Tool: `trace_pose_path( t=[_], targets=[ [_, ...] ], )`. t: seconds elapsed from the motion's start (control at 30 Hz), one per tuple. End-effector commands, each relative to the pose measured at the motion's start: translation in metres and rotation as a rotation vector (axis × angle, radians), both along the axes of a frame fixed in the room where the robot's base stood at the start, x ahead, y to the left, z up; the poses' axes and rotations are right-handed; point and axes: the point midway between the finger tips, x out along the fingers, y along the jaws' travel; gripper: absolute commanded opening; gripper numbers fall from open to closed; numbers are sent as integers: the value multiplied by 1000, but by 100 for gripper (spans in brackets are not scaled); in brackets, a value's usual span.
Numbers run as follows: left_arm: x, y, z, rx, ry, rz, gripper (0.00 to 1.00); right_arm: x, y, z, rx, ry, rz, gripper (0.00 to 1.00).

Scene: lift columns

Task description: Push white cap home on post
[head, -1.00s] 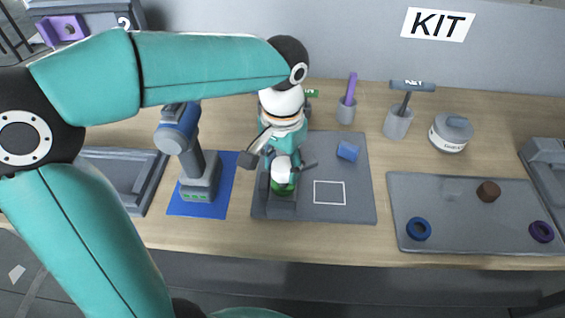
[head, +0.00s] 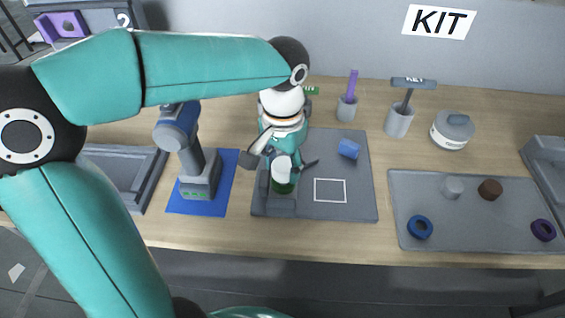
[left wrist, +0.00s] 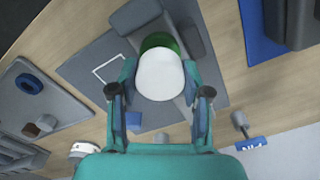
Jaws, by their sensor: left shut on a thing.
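The white cap (head: 282,166) is between the fingers of my left gripper (head: 282,164), which is shut on it. A green part (head: 283,188) shows directly below the cap, on a grey block (head: 281,207) on the grey mat. In the left wrist view the white cap (left wrist: 160,76) fills the space between the two fingertips (left wrist: 160,72), and the green part (left wrist: 162,42) shows just beyond it. The post is hidden, so I cannot tell how far down the cap sits. My right gripper is not in view.
A grey-blue device (head: 190,150) stands on a blue mat (head: 227,190) at left. A blue block (head: 348,149) lies on the grey mat (head: 350,207). A grey tray (head: 440,218) with rings and small cylinders lies at right. Cups and a round pot (head: 452,131) stand behind.

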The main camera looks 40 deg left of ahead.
Motion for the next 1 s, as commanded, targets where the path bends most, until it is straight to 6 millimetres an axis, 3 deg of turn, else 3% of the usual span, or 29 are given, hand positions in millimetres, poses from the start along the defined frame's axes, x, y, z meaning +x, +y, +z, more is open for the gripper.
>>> trace_pose_path(
  t=[1.0],
  targets=[
    [0,-1,-9,0,0,-2,16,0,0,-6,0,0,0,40]
  ],
)
